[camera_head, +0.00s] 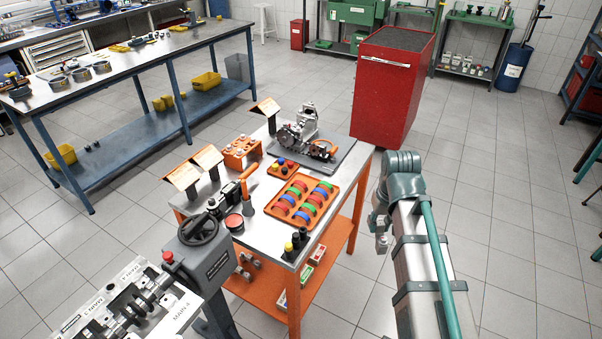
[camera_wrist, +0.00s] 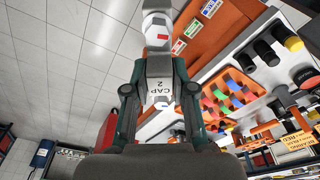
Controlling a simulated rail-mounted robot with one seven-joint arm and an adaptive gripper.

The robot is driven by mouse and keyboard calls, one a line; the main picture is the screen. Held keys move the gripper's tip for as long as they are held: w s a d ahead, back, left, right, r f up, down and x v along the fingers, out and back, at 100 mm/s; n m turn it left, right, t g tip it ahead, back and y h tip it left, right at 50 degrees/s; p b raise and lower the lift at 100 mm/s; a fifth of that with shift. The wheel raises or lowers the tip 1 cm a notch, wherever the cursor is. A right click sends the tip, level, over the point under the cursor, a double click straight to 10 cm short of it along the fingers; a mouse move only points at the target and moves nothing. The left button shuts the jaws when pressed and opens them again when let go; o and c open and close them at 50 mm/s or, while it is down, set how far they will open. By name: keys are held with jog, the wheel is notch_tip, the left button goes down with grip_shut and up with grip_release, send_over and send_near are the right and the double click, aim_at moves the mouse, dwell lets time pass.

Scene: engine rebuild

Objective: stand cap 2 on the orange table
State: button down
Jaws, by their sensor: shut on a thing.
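Pale faceted ends show above and below the lettering, the upper one with a red mark. The orange table (camera_head: 262,229) has a steel top and orange legs; its top also shows at right in the wrist view (camera_wrist: 238,118). In the head view my gripper (camera_head: 381,245) hangs just off the table's right edge; the cap cannot be made out there.
An orange tray (camera_head: 332,194) of coloured half-rings lies on the tabletop. Black cylinders (camera_head: 296,242) stand at the near corner, and an engine part (camera_head: 300,130) sits on a grey mat behind. A red cabinet (camera_head: 393,95) stands beyond the table. Bare steel shows left of the black cylinders.

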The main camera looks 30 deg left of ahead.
jog(key=s+a+r+n+b, duration=0.15)
jog(key=s+a+n, duration=0.3)
jog(key=a, duration=0.45)
jog(key=s+a+f+n+g+b, duration=0.1)
jog(key=s+a+n+b, duration=0.15)
jog(key=s+a, duration=0.45)
jog(key=s+a+r+n+b, duration=0.15)
jog(key=s+a+n, duration=0.3)
jog(key=a, duration=0.55)
jog(key=p, duration=0.4)
send_over(269, 234)
jog(key=shift+y, duration=0.3)
notch_tip(269, 234, down, 10)
jog(key=shift+f, duration=1.7)
jog(key=shift+f, duration=0.2)
jog(key=c, duration=1)
grip_release()
jog(key=shift+o, duration=0.2)
jog(key=shift+r, duration=0.15)
